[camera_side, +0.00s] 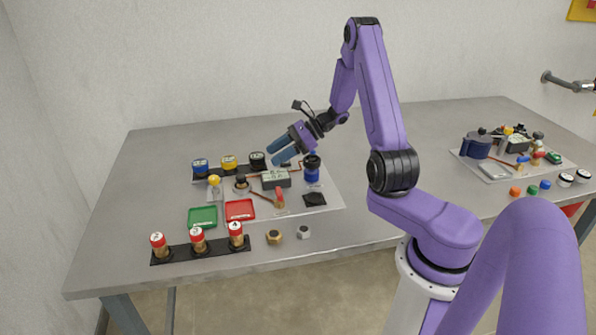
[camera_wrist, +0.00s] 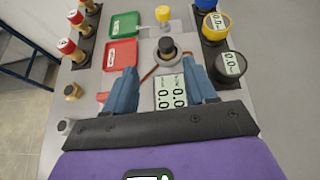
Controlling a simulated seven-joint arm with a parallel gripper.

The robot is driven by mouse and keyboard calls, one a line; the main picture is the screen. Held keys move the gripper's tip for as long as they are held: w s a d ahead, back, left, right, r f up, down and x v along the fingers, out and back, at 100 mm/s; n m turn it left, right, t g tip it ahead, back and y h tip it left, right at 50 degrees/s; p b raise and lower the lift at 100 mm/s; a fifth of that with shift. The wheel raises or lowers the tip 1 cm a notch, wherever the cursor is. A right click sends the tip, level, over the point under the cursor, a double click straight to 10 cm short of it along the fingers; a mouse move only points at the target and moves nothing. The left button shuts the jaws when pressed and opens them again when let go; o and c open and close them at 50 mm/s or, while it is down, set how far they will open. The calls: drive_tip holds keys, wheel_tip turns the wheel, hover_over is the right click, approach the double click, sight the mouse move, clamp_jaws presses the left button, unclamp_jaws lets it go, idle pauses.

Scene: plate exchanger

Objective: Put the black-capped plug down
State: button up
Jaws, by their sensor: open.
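A plug with a black cap (camera_side: 241,181) stands upright in a grey fitting on the white panel, left of the grey display box. In the wrist view, the black cap (camera_wrist: 168,47) shows ahead of my fingertips, apart from them. My gripper (camera_side: 283,150) hangs above the panel, tilted down to the left. Its two blue fingers (camera_wrist: 161,78) are spread, with nothing held between them. The display box (camera_wrist: 171,93) with two readouts shows below and between the fingers. How far the plug sits into its fitting cannot be told.
Blue, yellow and black gauges (camera_side: 229,162) stand along the back. A green tray (camera_side: 203,217) and a red tray (camera_side: 240,210) lie at the front. Several red-capped plugs (camera_side: 197,240) stand in a black rack. A blue cylinder (camera_side: 312,174) stands right of the display box.

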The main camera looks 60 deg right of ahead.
drive_tip(key=s+a+r+n+g, duration=0.2)
drive_tip(key=s+a+n+g, duration=0.2)
drive_tip(key=a+n, duration=0.25)
drive_tip(key=s+a+r+n+g+h, duration=0.1)
drive_tip(key=s+a+n+g, duration=0.2)
drive_tip(key=a+n, duration=0.3)
drive_tip(key=s+a+r+n+g, duration=0.2)
drive_tip(key=s+a+n+g, duration=0.2)
drive_tip(key=a, duration=0.3)
drive_tip(key=s+r+n+t+h, duration=0.1)
drive_tip(key=s+r+n+h, duration=0.1)
drive_tip(key=s+n, duration=0.8)
drive_tip(key=s+a+r+n+t+h, duration=0.1)
drive_tip(key=s+n+h, duration=0.4)
drive_tip(key=s+n, duration=0.5)
drive_tip(key=shift+s+a+r+n+t+h, duration=0.2)
drive_tip(key=shift+a+r+n+t+h, duration=0.25)
drive_tip(key=shift+n, duration=0.8)
drive_tip(key=shift+d+r, duration=0.1)
drive_tip(key=shift+d, duration=0.1)
